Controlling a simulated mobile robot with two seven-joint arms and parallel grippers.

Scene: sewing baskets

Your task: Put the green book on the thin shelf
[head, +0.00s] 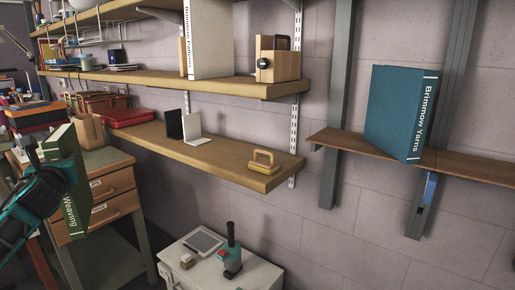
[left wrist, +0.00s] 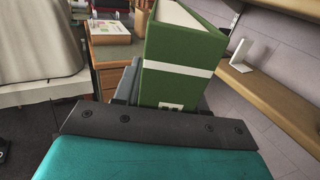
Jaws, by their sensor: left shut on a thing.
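The green book (head: 68,178), labelled "Weaving" on its spine, is upright and slightly tilted at the left of the head view. My left gripper (head: 42,178) is shut on it and holds it in front of the wooden drawer desk. In the left wrist view the green book (left wrist: 182,62) rises beyond the gripper, with a white band across its spine. The thin shelf (head: 335,142) is on the wall at the right, and a teal book labelled "Brimmow Yarns" (head: 393,105) stands on it. My right gripper is out of view.
Bare thin shelf shows on both sides of the teal book.

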